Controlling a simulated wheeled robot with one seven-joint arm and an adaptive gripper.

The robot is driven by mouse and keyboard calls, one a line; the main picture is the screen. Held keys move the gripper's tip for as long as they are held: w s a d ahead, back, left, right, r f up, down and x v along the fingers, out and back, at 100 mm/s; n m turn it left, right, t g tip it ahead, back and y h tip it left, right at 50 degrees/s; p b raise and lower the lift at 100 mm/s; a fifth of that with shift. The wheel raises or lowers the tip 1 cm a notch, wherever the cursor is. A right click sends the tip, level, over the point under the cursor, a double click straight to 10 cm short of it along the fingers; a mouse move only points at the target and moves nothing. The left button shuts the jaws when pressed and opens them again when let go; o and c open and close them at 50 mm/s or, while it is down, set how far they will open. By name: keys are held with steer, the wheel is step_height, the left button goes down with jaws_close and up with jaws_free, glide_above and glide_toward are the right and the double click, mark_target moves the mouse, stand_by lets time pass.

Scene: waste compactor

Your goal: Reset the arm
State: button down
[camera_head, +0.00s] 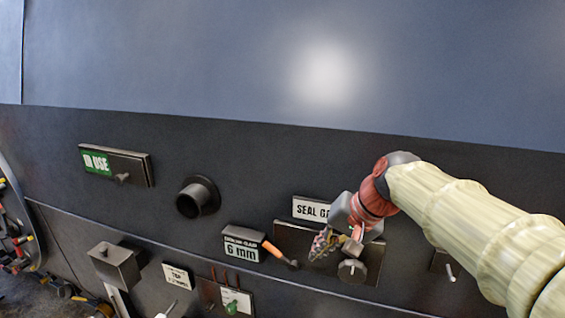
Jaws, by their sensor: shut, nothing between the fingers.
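My arm (460,216) reaches in from the right in a pale ribbed sleeve, with a red and grey wrist (374,192). My gripper (322,243) is at its end, low in the middle right of the head view. It is shut and empty. It is in front of the dark panel under the "SEAL GA..." sign (309,209), whose right part my wrist hides. A round dark knob (352,271) sits just below and right of my gripper. I cannot tell whether the fingers touch the panel.
An orange-handled lever (274,250) and a "6 mm" label (242,245) are left of my gripper. A round black port (197,197), an "IN USE" slider plate (122,165) and a grey box (115,266) stick out further left. The upper blue-grey wall (200,60) is bare.

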steer(key=s+d+f+n+h+b, duration=0.1)
steer(key=s+d+f+b, duration=0.2)
steer(key=s+f+b, duration=0.4)
steer(key=s+d+f+n+h+b, duration=0.1)
steer(key=s+d+f+h+b, duration=0.1)
steer(key=s+f+b, duration=0.6)
steer(key=s+d+f+n+t+h+b, duration=0.1)
steer(key=s+d+f+b, duration=0.3)
steer(key=f, duration=1.3)
steer(key=s+b, duration=0.3)
steer(key=s, duration=0.1)
steer(key=shift+d+f+b, duration=0.25)
steer(key=shift+d+b, duration=0.05)
steer(key=shift+b, duration=0.1)
